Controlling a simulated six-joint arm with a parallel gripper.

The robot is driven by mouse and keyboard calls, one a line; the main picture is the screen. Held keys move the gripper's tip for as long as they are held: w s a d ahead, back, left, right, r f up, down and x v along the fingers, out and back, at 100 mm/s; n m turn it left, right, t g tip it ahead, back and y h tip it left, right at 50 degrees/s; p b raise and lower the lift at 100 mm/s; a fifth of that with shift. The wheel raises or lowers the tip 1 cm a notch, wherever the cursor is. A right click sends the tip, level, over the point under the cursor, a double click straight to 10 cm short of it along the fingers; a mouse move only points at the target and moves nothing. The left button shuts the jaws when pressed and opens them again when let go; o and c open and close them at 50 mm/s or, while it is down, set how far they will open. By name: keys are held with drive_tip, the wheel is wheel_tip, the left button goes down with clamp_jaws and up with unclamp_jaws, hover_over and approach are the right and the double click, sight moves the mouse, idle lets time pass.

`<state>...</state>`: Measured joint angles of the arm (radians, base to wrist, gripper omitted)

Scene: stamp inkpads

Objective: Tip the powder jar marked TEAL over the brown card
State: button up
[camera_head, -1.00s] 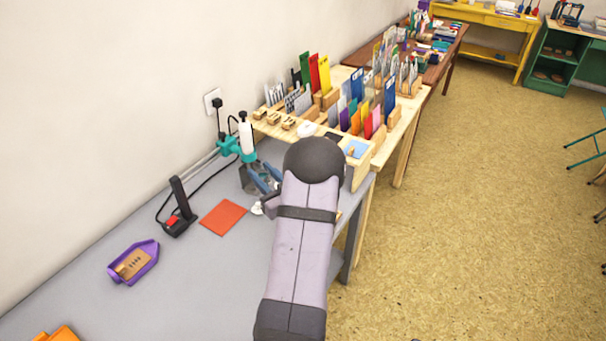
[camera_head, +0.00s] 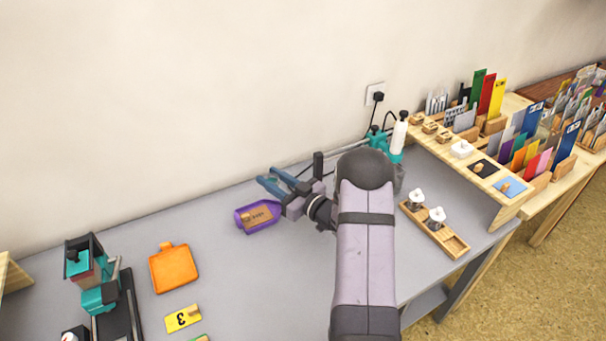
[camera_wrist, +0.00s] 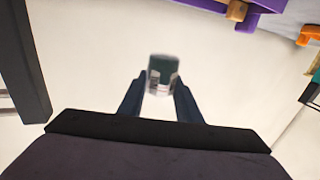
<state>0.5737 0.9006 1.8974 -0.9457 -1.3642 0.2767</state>
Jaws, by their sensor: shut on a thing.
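My gripper (camera_head: 268,183) has blue fingers and is above the grey bench, just behind the purple tray. In the wrist view a small jar (camera_wrist: 162,76), dark at one end and pale at the other, is between the fingertips (camera_wrist: 160,100); it is blurred and no TEAL mark can be read. In the head view I cannot make out the jar at the fingers. The brown card (camera_head: 258,217) lies in the purple tray (camera_head: 242,226), with dark marks on it too small to read. The tray's edge also shows at the top of the wrist view (camera_wrist: 247,20).
A wooden rack (camera_head: 455,244) at right holds two white-topped jars (camera_head: 416,196) and has an empty place at its near end. An orange tray (camera_head: 173,269), a yellow number card (camera_head: 183,319) and a teal stamp press (camera_head: 97,284) are at left. A teal-and-white tool stands behind my arm (camera_head: 398,137).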

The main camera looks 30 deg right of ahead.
drive_tip(key=shift+n+g+y, duration=0.3)
drive_tip(key=shift+n+y, duration=0.1)
drive_tip(key=shift+y, duration=0.2)
drive_tip(key=a, duration=0.1)
drive_tip(key=a+f, duration=0.1)
drive_tip(key=w+a+b, duration=0.1)
drive_tip(key=shift+a+f, duration=0.3)
drive_tip(key=shift+f, duration=0.05)
drive_tip(key=n+b, duration=0.2)
drive_tip(key=f+n+b, duration=0.1)
drive_tip(key=n, duration=0.2)
drive_tip(key=shift+b, duration=0.4)
drive_tip(key=shift+s+f+n+b, duration=0.1)
drive_tip(key=shift+f+n+b, duration=0.3)
drive_tip(key=shift+n+b, duration=0.7)
drive_tip(key=shift+n, duration=0.3)
drive_tip(key=shift+r, duration=0.1)
drive_tip(key=shift+s+a+f+n+b, duration=0.1)
drive_tip(key=shift+f+n+b, duration=0.2)
drive_tip(key=shift+n+b, duration=1.15)
drive_tip(key=shift+a+f+n+b, duration=0.1)
drive_tip(key=shift+f+n+b, duration=0.15)
drive_tip(key=shift+n+b, duration=1.15)
drive_tip(key=shift+r+m+b, duration=0.15)
drive_tip(key=shift+m+b, duration=0.15)
drive_tip(key=shift+m, duration=0.45)
